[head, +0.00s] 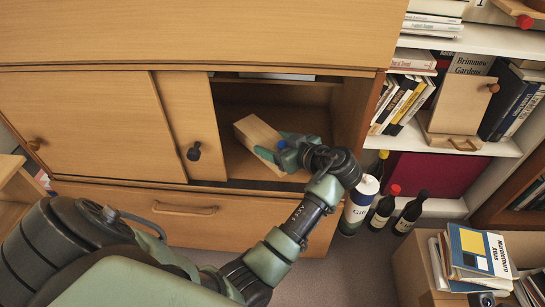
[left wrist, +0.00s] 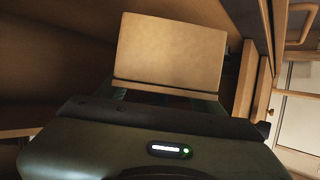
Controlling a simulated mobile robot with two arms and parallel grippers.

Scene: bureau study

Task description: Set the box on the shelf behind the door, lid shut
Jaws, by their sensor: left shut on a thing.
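A light wooden box (head: 257,134) is in the open right-hand part of the cabinet, tilted in the head view. My left gripper (head: 283,150) is shut on its near right end, reaching in through the opening. In the left wrist view the box (left wrist: 170,50) stands out beyond the gripper, with a thin seam along its near edge; its lid looks shut. The shelf (head: 240,164) inside lies under the box; I cannot tell whether they touch. The sliding door (head: 188,115) with a dark knob stands left of the opening. My right gripper is not in view.
A second door panel (head: 85,120) covers the cabinet's left part. A drawer (head: 185,210) is below. Bottles (head: 410,213) stand on the floor to the right, close to my forearm. A bookcase (head: 500,145) and stacked books (head: 480,254) are farther right.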

